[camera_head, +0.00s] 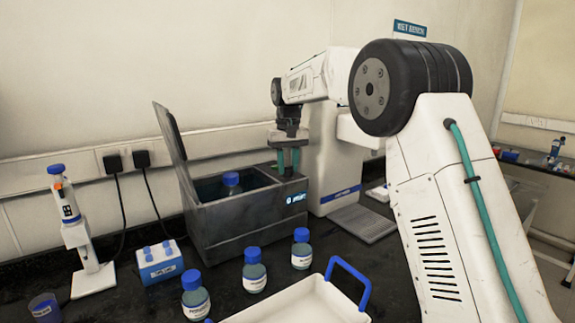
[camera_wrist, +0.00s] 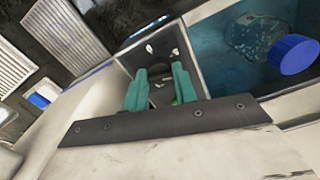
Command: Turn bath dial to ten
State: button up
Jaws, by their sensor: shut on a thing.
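The grey water bath (camera_head: 240,222) stands on the bench with its lid (camera_head: 172,140) tilted open. A blue-capped bottle (camera_head: 232,182) is in its basin, and its blue cap also shows in the wrist view (camera_wrist: 293,54). The bath's dark control panel (camera_wrist: 152,48), with a few white marks, is beside the basin. My gripper (camera_head: 289,170) points down at this panel. Its teal fingers (camera_wrist: 160,82) are shut on the dial, which is mostly hidden between them. I cannot read the dial's setting.
Three blue-capped bottles (camera_head: 254,276) and a white tray with a blue handle (camera_head: 300,303) stand in front. A pipette on a stand (camera_head: 78,235) and a tube rack (camera_head: 160,264) are at left. A white instrument (camera_head: 338,165) stands close right of the bath.

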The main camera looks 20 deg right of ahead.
jog(key=m, duration=0.6)
jog(key=shift+m, duration=0.3)
dwell(0.5)
jog(key=o, duration=1)
notch_tip(320, 180, up, 8)
jog(key=shift+f, duration=0.1)
